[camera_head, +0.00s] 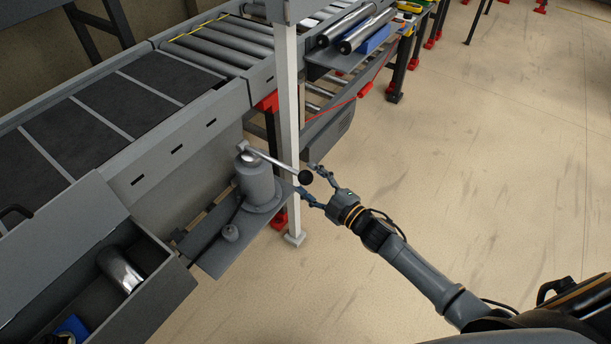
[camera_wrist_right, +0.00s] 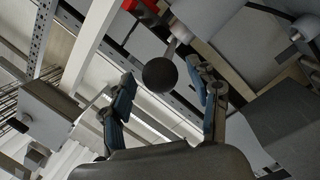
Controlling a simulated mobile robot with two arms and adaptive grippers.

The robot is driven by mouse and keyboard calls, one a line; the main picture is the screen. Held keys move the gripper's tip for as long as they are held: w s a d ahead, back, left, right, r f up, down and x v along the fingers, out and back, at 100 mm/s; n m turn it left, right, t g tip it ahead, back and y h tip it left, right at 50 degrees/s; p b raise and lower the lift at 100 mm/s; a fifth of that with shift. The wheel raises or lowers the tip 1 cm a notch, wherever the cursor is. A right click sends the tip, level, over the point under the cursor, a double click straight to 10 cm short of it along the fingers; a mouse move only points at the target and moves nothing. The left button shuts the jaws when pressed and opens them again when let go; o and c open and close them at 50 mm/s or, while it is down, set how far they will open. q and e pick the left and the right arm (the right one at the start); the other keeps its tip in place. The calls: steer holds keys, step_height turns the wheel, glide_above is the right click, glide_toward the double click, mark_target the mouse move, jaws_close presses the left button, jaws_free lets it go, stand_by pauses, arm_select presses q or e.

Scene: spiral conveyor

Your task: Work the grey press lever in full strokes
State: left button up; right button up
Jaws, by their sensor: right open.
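The grey press (camera_head: 259,181) is a cylinder on a grey bracket plate beside the conveyor. Its lever (camera_head: 272,160) runs from the press top out to the right and ends in a black ball knob (camera_head: 305,177). My right gripper (camera_head: 306,180) is open, with its fingers reaching toward the knob. In the right wrist view the black knob (camera_wrist_right: 160,74) shows in front of the open right gripper (camera_wrist_right: 170,88), between the spread fingers or just beyond them. I cannot tell whether they touch it. My left gripper is not in view.
A white post (camera_head: 289,120) stands right behind the lever. The conveyor (camera_head: 140,75) runs along the left. A grey open bin (camera_head: 165,290) with a metal roller (camera_head: 119,268) is at lower left. A shelf with rollers (camera_head: 367,30) is at the back. The floor at right is clear.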

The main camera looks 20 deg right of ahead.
steer(key=shift+x, duration=0.8)
steer(key=shift+w, duration=0.1)
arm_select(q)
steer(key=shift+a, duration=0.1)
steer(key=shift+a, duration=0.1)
arm_select(e)
steer(key=shift+c, duration=0.2)
